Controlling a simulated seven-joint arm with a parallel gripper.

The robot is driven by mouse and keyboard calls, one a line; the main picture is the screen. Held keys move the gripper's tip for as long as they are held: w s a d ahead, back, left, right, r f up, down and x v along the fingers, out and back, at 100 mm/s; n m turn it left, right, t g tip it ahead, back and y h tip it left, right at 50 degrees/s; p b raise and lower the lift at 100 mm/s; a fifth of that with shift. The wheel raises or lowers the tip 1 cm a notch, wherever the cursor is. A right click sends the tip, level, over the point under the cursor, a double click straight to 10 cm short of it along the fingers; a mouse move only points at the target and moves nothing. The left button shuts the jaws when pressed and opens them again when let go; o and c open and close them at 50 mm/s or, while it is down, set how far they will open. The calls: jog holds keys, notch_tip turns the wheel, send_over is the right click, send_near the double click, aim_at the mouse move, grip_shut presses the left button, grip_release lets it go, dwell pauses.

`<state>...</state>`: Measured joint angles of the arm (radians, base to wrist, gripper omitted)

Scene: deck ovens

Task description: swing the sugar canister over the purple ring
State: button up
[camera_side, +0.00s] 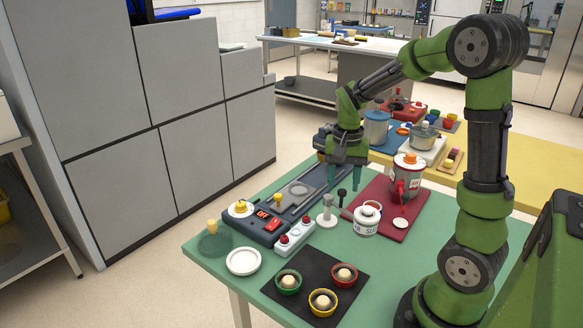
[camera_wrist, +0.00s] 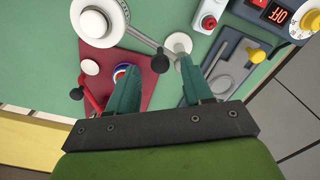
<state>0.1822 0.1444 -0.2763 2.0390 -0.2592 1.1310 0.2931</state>
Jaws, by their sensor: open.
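The white sugar canister (camera_side: 367,220) stands upright at the red mat's left edge. Its round top shows in the wrist view (camera_wrist: 96,24). A grey bar joins it to a white post (camera_side: 327,212). A small black knob (camera_side: 342,196) stands close to the bar. My gripper (camera_side: 346,186) is open and empty, pointing down above the knob. In the wrist view, the knob (camera_wrist: 160,63) appears between the teal fingertips (camera_wrist: 154,65). I cannot make out the purple ring with certainty; a blue-and-white round patch (camera_wrist: 122,69) is partly hidden by a finger.
A black mat (camera_side: 315,262) with several coloured cups lies in front. A white plate (camera_side: 243,262) rests at front left.

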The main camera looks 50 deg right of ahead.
jog(key=shift+f, duration=0.95)
grip_shut()
